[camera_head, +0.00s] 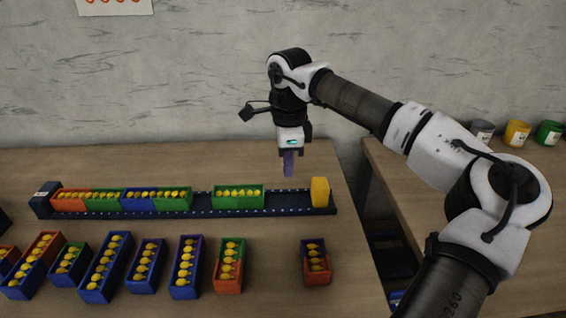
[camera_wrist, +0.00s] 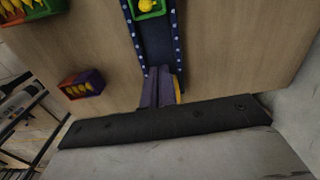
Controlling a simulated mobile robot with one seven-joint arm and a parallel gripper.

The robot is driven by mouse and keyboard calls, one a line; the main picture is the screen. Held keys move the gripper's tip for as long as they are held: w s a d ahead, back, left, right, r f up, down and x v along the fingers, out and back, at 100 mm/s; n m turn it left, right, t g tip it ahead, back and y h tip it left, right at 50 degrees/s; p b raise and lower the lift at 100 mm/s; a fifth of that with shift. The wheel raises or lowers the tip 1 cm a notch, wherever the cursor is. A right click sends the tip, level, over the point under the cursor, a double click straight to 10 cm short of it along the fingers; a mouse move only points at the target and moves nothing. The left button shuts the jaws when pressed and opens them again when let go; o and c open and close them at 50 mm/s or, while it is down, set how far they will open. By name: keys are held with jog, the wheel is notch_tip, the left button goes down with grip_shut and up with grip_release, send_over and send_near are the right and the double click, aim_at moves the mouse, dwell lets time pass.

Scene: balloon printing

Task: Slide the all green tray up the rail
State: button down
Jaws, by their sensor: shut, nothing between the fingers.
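My gripper (camera_head: 289,172) hangs above the rail's right part, between the green tray and the yellow block, apart from both. In the wrist view its purple fingers (camera_wrist: 161,78) are together and hold nothing.
An orange-green tray (camera_head: 85,200) and a blue-green tray (camera_head: 157,199) sit on the rail left of the green tray, with a gap between. A yellow block (camera_head: 320,192) stands at the rail's right end. Several loose trays line the table front, including a purple-orange tray (camera_head: 316,262).

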aim_at(246, 192)
notch_tip(246, 192, down, 7)
jog(key=shift+f+p, duration=0.2)
jog(key=shift+p, duration=0.25)
jog(key=a, duration=0.3)
jog(key=shift+r+p, duration=0.2)
jog(key=shift+p, duration=0.2)
jog(key=shift+a+f, duration=0.1)
jog(key=shift+a, duration=0.45)
jog(key=a+b, duration=0.1)
jog(key=a, duration=0.4)
jog(key=shift+s+f, duration=0.1)
jog(key=shift+a, duration=0.4)
jog(key=shift+d, duration=0.1)
